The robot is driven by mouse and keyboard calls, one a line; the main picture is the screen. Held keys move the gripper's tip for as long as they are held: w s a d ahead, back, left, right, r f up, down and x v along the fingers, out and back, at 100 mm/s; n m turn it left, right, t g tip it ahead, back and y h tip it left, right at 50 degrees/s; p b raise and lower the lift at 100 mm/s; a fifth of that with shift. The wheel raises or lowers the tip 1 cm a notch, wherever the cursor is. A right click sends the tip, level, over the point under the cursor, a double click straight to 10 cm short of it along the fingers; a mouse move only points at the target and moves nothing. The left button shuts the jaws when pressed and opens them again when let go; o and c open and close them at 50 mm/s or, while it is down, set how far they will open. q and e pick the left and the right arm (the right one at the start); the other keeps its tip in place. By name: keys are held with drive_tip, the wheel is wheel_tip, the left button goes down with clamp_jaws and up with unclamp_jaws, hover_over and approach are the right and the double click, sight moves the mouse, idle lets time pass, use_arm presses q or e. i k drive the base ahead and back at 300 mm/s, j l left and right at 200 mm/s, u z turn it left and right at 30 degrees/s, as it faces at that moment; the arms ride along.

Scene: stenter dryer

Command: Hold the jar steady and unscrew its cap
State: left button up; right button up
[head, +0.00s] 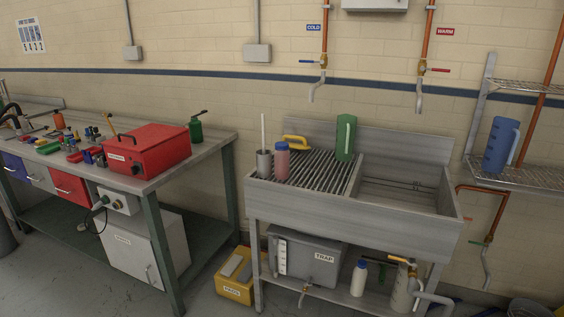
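A pink jar (282,163) with a blue cap (282,146) stands upright on the slatted drainboard (320,166) of the grey sink unit. The cap sits on top of the jar. Neither of my grippers shows in the head view, and nothing is touching the jar.
Beside the jar stand a grey cup (264,163) with a white rod, a yellow-handled tool (296,142) and a green jug (345,138). The sink basin (397,196) is at right. A workbench (205,142) with a red box (148,150) stands left. Floor space lies between them.

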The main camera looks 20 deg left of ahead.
sight(281, 157)
drive_tip(key=i+j, duration=0.8)
